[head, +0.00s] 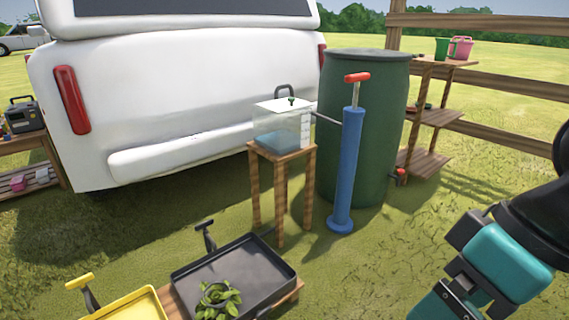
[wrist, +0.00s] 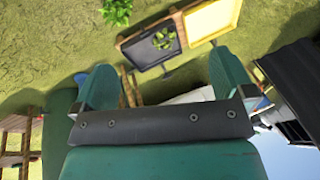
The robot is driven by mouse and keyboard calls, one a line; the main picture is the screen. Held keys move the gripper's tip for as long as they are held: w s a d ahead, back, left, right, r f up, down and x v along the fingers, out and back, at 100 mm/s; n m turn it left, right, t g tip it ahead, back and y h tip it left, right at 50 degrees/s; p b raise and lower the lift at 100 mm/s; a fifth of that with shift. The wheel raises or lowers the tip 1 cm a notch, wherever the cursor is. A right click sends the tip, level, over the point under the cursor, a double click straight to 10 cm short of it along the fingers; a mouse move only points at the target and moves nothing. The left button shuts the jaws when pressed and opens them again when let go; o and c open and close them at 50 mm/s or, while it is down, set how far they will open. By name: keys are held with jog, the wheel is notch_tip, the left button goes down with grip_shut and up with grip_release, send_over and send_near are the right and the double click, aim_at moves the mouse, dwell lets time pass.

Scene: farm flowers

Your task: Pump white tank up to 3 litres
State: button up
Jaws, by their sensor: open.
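The tank (head: 283,128) is a clear box with a white lid and a dark handle on a small wooden stand (head: 282,158). Bluish water fills roughly its lower part; the scale marks on its right side are too small to read. The blue pump (head: 347,165) stands upright on the grass to its right, with its red T-handle (head: 357,77) close above the cylinder. A grey pipe (head: 327,118) runs between pump and tank. My gripper (wrist: 165,80) is open and empty in the wrist view. In the head view my arm is at the lower right, apart from the pump.
A green barrel (head: 378,130) stands right behind the pump. A wooden shelf (head: 440,120) with pots is at the right. A dark tray (head: 235,272) with a plant and a yellow tray (head: 135,306) are in front. A white vehicle (head: 190,90) stands behind.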

jog(key=c, duration=0.4)
jog(key=shift+r+p, duration=0.35)
jog(key=c, duration=0.3)
notch_tip(320, 180, up, 6)
jog(key=p, duration=0.6)
jog(key=c, duration=1.1)
notch_tip(320, 180, up, 34)
jog(key=p, duration=3.4)
jog(key=shift+r, duration=0.15)
grip_shut()
jog(key=shift+f, duration=0.2)
jog(key=shift+s, duration=0.1)
